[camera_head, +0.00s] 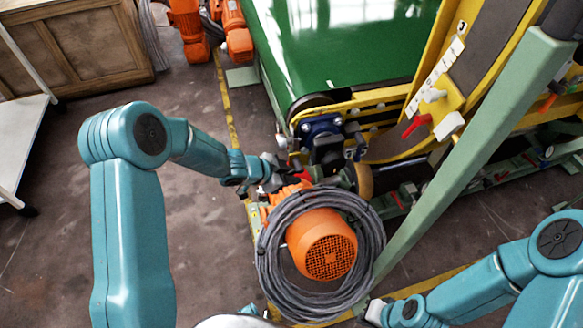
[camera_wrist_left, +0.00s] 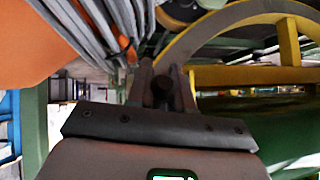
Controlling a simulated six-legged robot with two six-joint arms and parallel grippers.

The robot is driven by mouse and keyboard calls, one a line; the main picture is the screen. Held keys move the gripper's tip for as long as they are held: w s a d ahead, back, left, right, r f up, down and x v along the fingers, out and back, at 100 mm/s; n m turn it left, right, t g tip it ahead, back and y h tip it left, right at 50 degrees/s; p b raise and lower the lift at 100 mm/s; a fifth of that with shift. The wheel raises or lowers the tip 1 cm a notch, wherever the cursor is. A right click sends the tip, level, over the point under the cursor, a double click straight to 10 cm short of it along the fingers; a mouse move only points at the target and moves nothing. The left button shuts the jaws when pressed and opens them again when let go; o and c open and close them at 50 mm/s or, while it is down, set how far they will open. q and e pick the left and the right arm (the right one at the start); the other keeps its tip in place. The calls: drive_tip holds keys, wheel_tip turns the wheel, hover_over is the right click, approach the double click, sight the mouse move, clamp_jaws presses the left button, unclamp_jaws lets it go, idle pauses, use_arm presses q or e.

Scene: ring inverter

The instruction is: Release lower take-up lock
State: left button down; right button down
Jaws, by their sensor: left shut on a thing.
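My left gripper (camera_head: 283,172) reaches in from the left to the space between the conveyor's end and the orange motor. In the left wrist view its two fingers (camera_wrist_left: 163,82) are closed around a small dark round part (camera_wrist_left: 163,88). A small red part (camera_head: 304,175) shows at the gripper's tip in the head view; I cannot tell whether it belongs to the held part. The take-up lock itself is not clearly identifiable. My right gripper (camera_head: 375,312) is low at the right, beside the green post, and its fingers are not clear.
The orange motor (camera_head: 321,244) sits inside a thick grey cable coil (camera_head: 267,275) close below the left gripper. A blue bearing block (camera_head: 321,127) is just above. A green belt (camera_head: 340,45), a yellow frame (camera_head: 430,75) and a slanted green post (camera_head: 470,140) bound the right. Floor at left is open.

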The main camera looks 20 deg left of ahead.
idle(0.5)
use_arm(q)
drive_tip(key=c, duration=1.4)
unclamp_jaws()
drive_tip(key=p+v, duration=0.6)
drive_tip(key=v, duration=1)
drive_tip(key=shift+r+p, duration=0.3)
